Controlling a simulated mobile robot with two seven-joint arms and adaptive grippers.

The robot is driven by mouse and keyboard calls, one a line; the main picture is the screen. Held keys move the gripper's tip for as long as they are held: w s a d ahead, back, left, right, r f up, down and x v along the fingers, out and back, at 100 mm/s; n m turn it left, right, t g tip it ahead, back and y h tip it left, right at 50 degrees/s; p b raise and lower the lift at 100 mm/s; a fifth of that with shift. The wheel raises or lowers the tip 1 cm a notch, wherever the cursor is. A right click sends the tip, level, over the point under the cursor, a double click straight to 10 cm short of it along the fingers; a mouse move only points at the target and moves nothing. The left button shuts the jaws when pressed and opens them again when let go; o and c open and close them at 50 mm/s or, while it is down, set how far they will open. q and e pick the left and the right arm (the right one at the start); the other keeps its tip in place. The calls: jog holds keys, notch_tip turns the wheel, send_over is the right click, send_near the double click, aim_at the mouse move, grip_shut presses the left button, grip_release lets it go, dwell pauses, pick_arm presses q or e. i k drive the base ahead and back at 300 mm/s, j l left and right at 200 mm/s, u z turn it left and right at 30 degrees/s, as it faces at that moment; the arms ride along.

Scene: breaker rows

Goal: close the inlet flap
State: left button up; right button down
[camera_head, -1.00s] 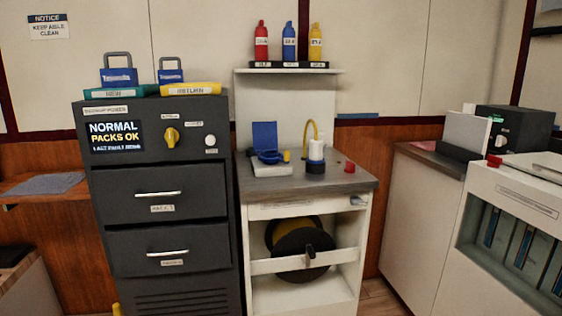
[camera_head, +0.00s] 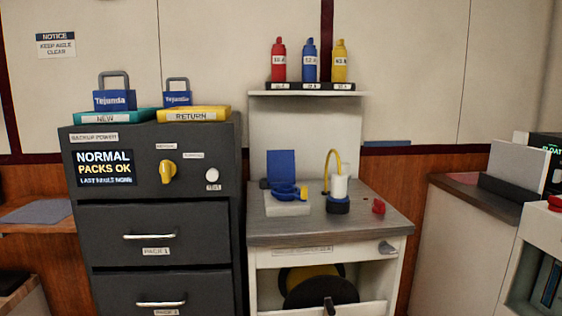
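A blue flat panel (camera_head: 281,166), which looks like the inlet flap, stands upright and open at the back of a small white block (camera_head: 287,207). The block sits on the grey top of the white cart (camera_head: 258,234). A blue rounded inlet piece (camera_head: 286,192) with a small yellow part lies in front of the panel. Neither of my grippers is in view.
Right of the block stand a white cylinder (camera_head: 339,187) on a dark-blue base, a yellow hose (camera_head: 329,160) and a red knob (camera_head: 378,206). A dark cabinet (camera_head: 120,241) stands left. A bottle shelf (camera_head: 308,93) hangs above. The cart top's front is clear.

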aim_at(280, 164)
jog(key=i+l+u, duration=0.3)
jog(key=i, duration=0.2)
jog(key=i+l+u, duration=0.25)
jog(key=i+l, duration=0.2)
